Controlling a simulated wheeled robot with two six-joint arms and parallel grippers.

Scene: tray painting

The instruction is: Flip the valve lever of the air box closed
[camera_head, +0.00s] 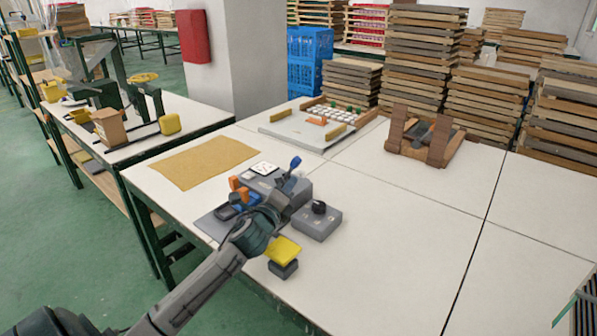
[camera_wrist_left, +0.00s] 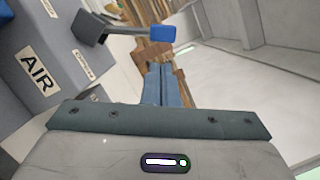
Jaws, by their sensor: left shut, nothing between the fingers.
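The grey air box (camera_head: 299,190) stands on the white table near its left front part. Its valve lever (camera_head: 295,163) has a blue tip and sticks up above the box. In the left wrist view the air box (camera_wrist_left: 38,68) fills the left side with its "AIR" label. There the lever (camera_wrist_left: 160,34) reaches to the right from a dark pivot, its blue grip just beyond my fingers. My left gripper (camera_head: 280,199) is beside the box, its fingers (camera_wrist_left: 161,84) shut together and empty. I cannot tell whether they touch the lever. My right gripper is out of view.
A grey control box with a black knob (camera_head: 319,222) sits right of the air box. A yellow pad on a dark base (camera_head: 284,251) is near the front edge. A brown mat (camera_head: 204,161) lies behind left. The table's right side is clear.

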